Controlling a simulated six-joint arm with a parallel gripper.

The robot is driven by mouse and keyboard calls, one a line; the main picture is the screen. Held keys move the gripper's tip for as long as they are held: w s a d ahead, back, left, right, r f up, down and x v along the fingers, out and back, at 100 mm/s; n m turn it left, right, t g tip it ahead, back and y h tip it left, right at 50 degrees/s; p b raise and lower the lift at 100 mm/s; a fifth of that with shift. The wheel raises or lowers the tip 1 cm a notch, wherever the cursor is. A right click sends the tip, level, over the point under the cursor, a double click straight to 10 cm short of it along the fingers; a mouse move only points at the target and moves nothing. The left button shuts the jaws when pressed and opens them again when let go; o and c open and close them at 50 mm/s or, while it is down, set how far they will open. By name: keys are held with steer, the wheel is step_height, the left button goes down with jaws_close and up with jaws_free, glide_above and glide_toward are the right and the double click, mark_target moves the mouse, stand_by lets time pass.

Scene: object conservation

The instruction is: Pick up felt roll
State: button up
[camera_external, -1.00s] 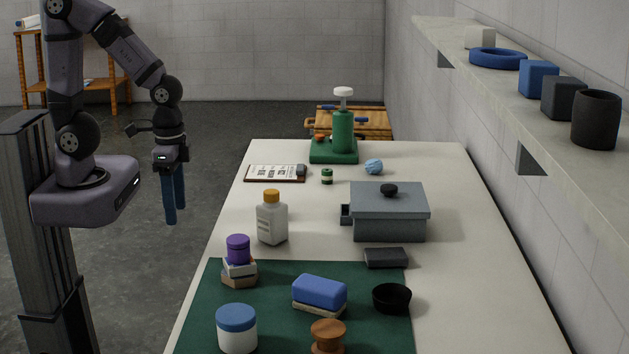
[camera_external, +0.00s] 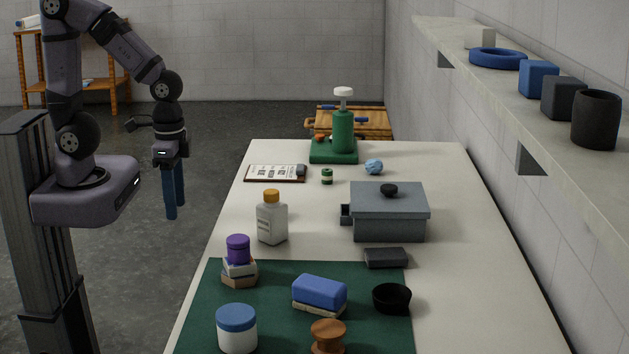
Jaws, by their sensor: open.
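My gripper (camera_external: 174,211) hangs with its blue fingers pointing down, left of the table and clear of everything. It is open and empty. No thing is plainly marked as the felt roll, and I cannot tell for certain which one it is. A small dark green cylinder with a pale band (camera_external: 327,176) stands upright on the table beyond the bottle, to the right of my gripper. A purple cylinder (camera_external: 238,249) sits on top of a small stack at the left edge of the green mat.
A white bottle with an orange cap (camera_external: 272,222) stands near the table's left edge. A grey lidded box (camera_external: 388,218) is right of it. The green mat (camera_external: 205,310) holds several items. A clipboard (camera_external: 272,173) and a green press (camera_external: 343,132) are farther back. A shelf (camera_external: 450,62) runs along the right wall.

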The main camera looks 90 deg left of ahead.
steer(key=w+a+r+n+t+y+b, duration=0.15)
steer(key=w+a+t, duration=0.25)
steer(key=w+a, duration=0.65)
steer(key=w+a+r+n+t+y+b, duration=0.1)
steer(key=w+a+r+t+y+b, duration=0.35)
steer(key=a, duration=1.05)
steer(key=w+a+f+n+t+b, duration=0.1)
steer(key=w+a+n+t, duration=0.1)
steer(key=w+a, duration=0.95)
steer(key=s+a+f+t+h, duration=0.2)
steer(key=s+a, duration=0.1)
steer(key=a, duration=0.3)
glide_toward(326, 176)
steer(key=shift+w+a+r+m+b, duration=0.15)
steer(key=shift+w+a+m+b, duration=0.25)
steer(key=shift+a, duration=0.4)
steer(key=shift+f, duration=0.5)
steer(key=shift+t+p+x, duration=0.25)
steer(key=shift+p+x, duration=0.25)
steer(key=shift+x, duration=0.6)
steer(key=shift+w, duration=0.15)
